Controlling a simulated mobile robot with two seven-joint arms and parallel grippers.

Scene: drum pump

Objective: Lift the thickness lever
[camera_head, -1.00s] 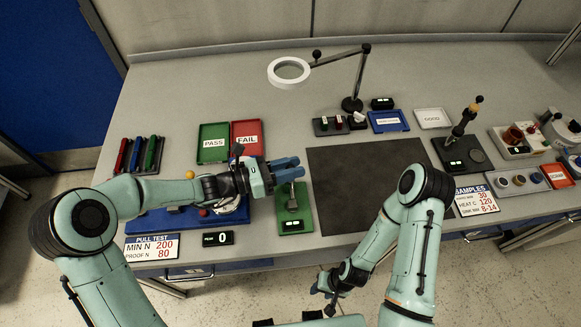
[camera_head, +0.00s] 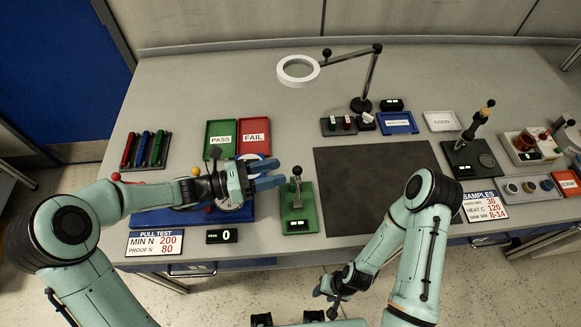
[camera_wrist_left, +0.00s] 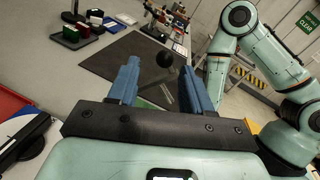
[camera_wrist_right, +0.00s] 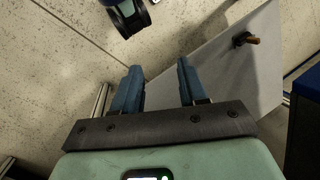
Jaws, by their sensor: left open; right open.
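The thickness gauge is a green base (camera_head: 309,214) with a lit display. Its lever (camera_head: 297,187) stands up from the base and ends in a black knob (camera_head: 297,171). My left gripper (camera_head: 275,175) is open and empty, just left of the lever, with its blue fingers pointing toward it. In the left wrist view the knob (camera_wrist_left: 165,60) appears between the two open fingers, beyond their tips; part of the green base shows below. My right gripper (camera_head: 328,291) is low in front of the table edge, open and empty in the right wrist view (camera_wrist_right: 159,80).
A dark mat (camera_head: 375,185) lies right of the gauge. The red FAIL tray (camera_head: 254,148) and green PASS tray (camera_head: 219,153) lie behind my left gripper. A blue pull-test base (camera_head: 150,217) is under my left forearm. A magnifier lamp (camera_head: 298,70) stands behind.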

